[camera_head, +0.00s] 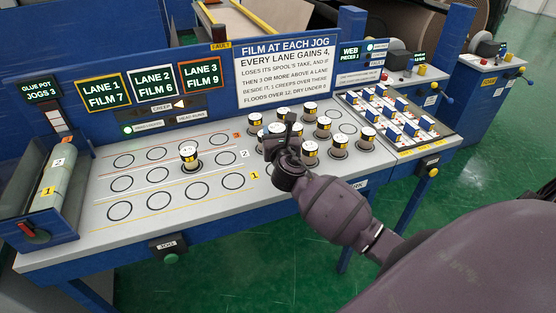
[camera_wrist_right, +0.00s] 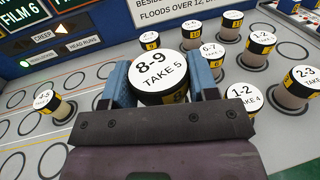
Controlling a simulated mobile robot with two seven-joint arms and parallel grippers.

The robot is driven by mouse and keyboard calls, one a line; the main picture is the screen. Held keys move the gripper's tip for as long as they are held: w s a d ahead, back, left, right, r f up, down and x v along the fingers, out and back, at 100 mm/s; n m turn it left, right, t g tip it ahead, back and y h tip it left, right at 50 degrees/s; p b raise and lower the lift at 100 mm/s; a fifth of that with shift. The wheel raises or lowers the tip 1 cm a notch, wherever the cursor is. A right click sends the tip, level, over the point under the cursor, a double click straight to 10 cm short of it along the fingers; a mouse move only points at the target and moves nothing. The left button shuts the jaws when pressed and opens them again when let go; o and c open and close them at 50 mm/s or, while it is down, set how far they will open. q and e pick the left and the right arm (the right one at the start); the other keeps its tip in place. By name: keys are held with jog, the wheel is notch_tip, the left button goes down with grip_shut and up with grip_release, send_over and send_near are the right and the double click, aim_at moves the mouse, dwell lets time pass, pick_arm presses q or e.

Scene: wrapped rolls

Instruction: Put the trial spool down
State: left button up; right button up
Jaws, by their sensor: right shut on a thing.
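My right gripper (camera_head: 282,140) is over the bench among the standing spools, with its arm coming in from the right. In the wrist view its two blue fingers (camera_wrist_right: 160,82) are shut on a spool marked "8-9 TAKE 5" (camera_wrist_right: 158,68), white-topped with a black and yellow band. The spool is upright; its base is hidden, so I cannot tell if it touches the bench. It looks larger and nearer than its neighbours. A lone spool (camera_head: 189,154) stands in a ring at the left, and it also shows in the wrist view (camera_wrist_right: 48,102). My left gripper is out of view.
Several spools stand close around the right gripper, including "1-2 TAKE 4" (camera_wrist_right: 241,97) and "2-3" (camera_wrist_right: 302,80). Empty rings (camera_head: 120,211) fill the left of the bench. A tray of white and blue pieces (camera_head: 432,143) is at the right. A signboard (camera_head: 287,67) stands behind.

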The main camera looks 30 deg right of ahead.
notch_tip(320, 180, down, 5)
jog(key=shift+f+b, duration=0.2)
jog(key=shift+b, duration=0.5)
notch_tip(320, 180, down, 4)
jog(key=shift+r+b, duration=0.1)
jog(key=shift+b, duration=0.65)
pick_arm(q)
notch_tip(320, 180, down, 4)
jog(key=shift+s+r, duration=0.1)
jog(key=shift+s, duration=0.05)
pick_arm(e)
jog(key=shift+f, duration=0.2)
jog(key=o, duration=1)
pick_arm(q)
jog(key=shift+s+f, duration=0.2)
pick_arm(e)
jog(key=shift+r, duration=0.1)
